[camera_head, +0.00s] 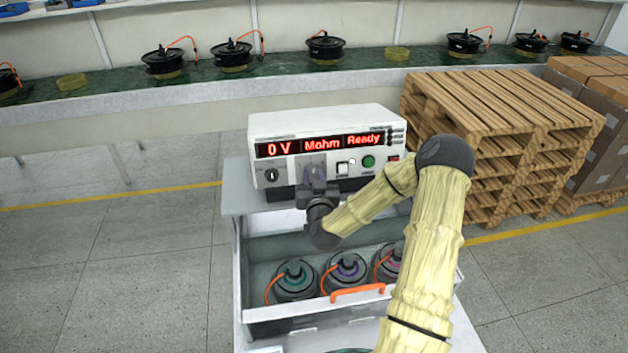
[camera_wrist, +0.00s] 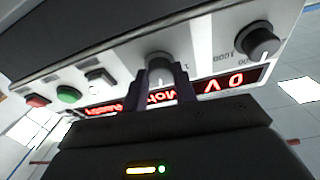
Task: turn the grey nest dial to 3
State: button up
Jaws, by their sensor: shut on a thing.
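The white tester (camera_head: 325,124) stands on the cart, its red display reading "0 V", "Mohm" and "Ready". The grey nest dial (camera_wrist: 160,62) is in the middle of its panel; the wrist view shows it upside down. My gripper (camera_wrist: 162,82) is shut on the dial, one finger on each side. In the head view my gripper (camera_head: 318,190) is in front of the panel and hides most of the dial. A pale mark shows on the dial between the fingers, but its numbers cannot be read.
A black knob (camera_wrist: 262,42) is beside the dial. A white switch (camera_head: 343,168) and green button (camera_head: 368,161) are on its other side. Below, an open drawer (camera_head: 270,318) holds three motors. Wooden pallets (camera_head: 490,110) stand to the right; floor is clear on the left.

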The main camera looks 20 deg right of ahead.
jog(key=m+h+b, duration=0.1)
jog(key=m, duration=0.4)
jog(key=shift+w+a+r+g, duration=0.1)
jog(key=shift+a+g, duration=0.05)
jog(key=shift+g, duration=0.25)
jog(key=m+g+h+b, duration=0.1)
jog(key=m, duration=0.4)
jog(key=shift+r, duration=0.1)
jog(key=o, duration=1)
jog(key=shift+c, duration=0.2)
